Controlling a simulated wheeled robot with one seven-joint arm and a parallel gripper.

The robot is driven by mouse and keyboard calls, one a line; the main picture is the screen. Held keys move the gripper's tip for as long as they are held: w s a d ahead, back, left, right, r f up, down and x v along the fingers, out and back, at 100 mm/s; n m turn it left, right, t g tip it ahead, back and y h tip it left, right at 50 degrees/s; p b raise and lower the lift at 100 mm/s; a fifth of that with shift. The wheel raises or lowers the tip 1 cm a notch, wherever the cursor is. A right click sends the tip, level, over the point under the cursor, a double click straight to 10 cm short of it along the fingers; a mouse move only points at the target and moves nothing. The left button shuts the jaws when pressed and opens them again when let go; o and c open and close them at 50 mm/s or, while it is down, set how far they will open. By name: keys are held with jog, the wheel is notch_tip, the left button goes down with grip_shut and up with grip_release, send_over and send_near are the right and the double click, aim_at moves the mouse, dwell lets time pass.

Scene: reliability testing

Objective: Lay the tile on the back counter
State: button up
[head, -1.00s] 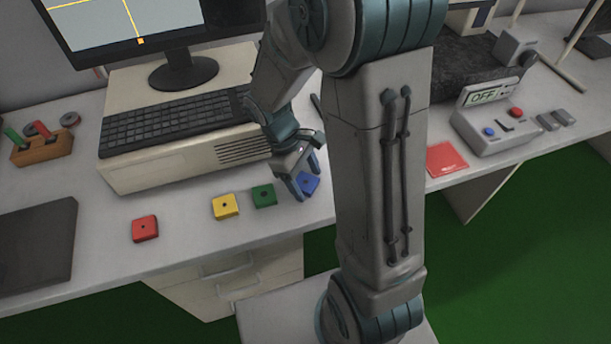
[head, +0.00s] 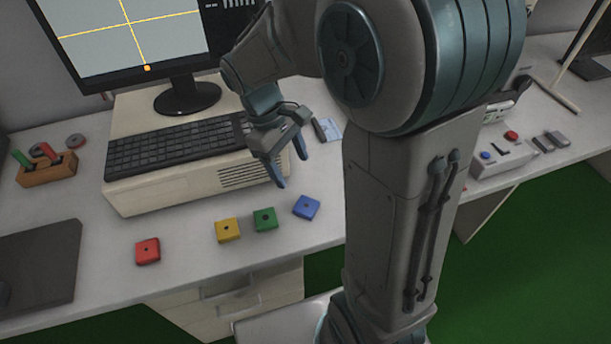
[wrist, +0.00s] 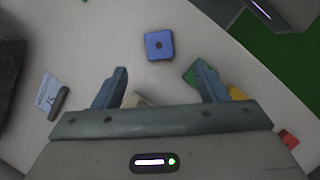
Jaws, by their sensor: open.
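Several square tiles, each with a dark hole in the middle, lie on the light counter (head: 190,280): a red one (head: 147,251), a yellow one (head: 228,230), a green one (head: 265,219) and a blue one (head: 306,208). My gripper (head: 290,168) is open and empty, above and behind the blue tile. In the wrist view the blue tile (wrist: 160,45) lies ahead of the open fingers (wrist: 160,75), not between them. The green tile (wrist: 190,76) is partly hidden by a finger. Which tile is meant cannot be told.
A beige computer case (head: 180,186) with a keyboard (head: 170,147) and monitor stands behind the tiles. A wooden holder (head: 47,168) and dark plate (head: 38,262) are at left. A button box (head: 495,155) is at right. My arm hides the middle right.

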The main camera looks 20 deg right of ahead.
jog(key=s+d+r+m+t+y, duration=0.2)
jog(key=s+r+m+t+y, duration=0.1)
jog(key=s+m, duration=0.5)
jog(key=shift+s+d+t, duration=0.3)
jog(key=shift+s+t, duration=0.45)
jog(key=shift+t, duration=0.15)
jog(key=shift+r, duration=0.1)
